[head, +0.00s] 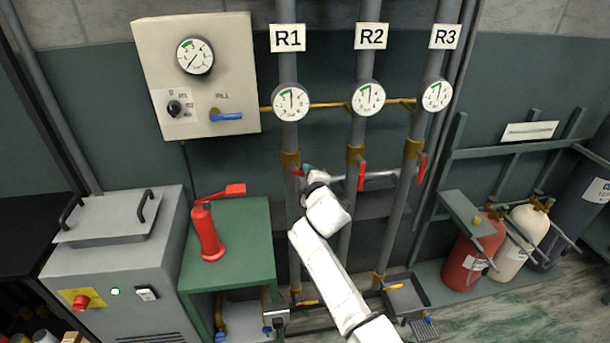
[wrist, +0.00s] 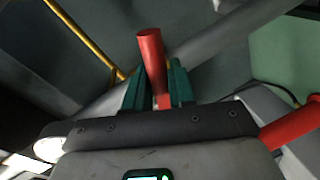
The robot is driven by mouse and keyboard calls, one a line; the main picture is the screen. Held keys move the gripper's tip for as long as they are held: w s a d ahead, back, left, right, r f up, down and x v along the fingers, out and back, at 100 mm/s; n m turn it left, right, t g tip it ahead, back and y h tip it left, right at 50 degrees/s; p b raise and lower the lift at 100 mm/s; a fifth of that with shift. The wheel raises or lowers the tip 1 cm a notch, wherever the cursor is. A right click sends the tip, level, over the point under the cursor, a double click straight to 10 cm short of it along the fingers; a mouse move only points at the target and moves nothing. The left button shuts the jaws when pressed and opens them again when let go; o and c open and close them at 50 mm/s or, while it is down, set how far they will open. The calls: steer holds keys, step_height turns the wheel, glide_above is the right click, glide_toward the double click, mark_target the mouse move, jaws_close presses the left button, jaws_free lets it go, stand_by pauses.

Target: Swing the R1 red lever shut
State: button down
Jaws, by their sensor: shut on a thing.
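The R1 red lever (wrist: 150,50) stands between my gripper's green fingers in the wrist view, its rounded end above the fingertips. My gripper (wrist: 157,85) is shut on it. In the head view only a small red part of the R1 lever (head: 298,172) shows, beside the brass valve (head: 290,160) on the R1 pipe (head: 288,75). My white arm and gripper cover the rest, so the lever's exact angle is hard to tell.
A green bench (head: 250,235) with a red hand pump (head: 208,235) stands at left. Gas cylinders (head: 472,250) stand at right.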

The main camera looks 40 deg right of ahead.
steer(key=shift+r+n+g+h+p, duration=0.2)
steer(key=shift+r+n+h, duration=0.1)
steer(key=shift+n, duration=0.55)
steer(key=shift+r+n+g+h+p, duration=0.1)
steer(key=shift+r+n+h+p, duration=0.15)
steer(key=shift+n, duration=0.6)
steer(key=shift+r, duration=0.1)
steer(key=c, duration=1.1)
jaws_free()
steer(key=shift+s, duration=0.15)
steer(key=v, duration=1)
steer(key=shift+s+a+p, duration=0.2)
steer(key=shift+p, duration=0.1)
steer(key=shift+r, duration=0.1)
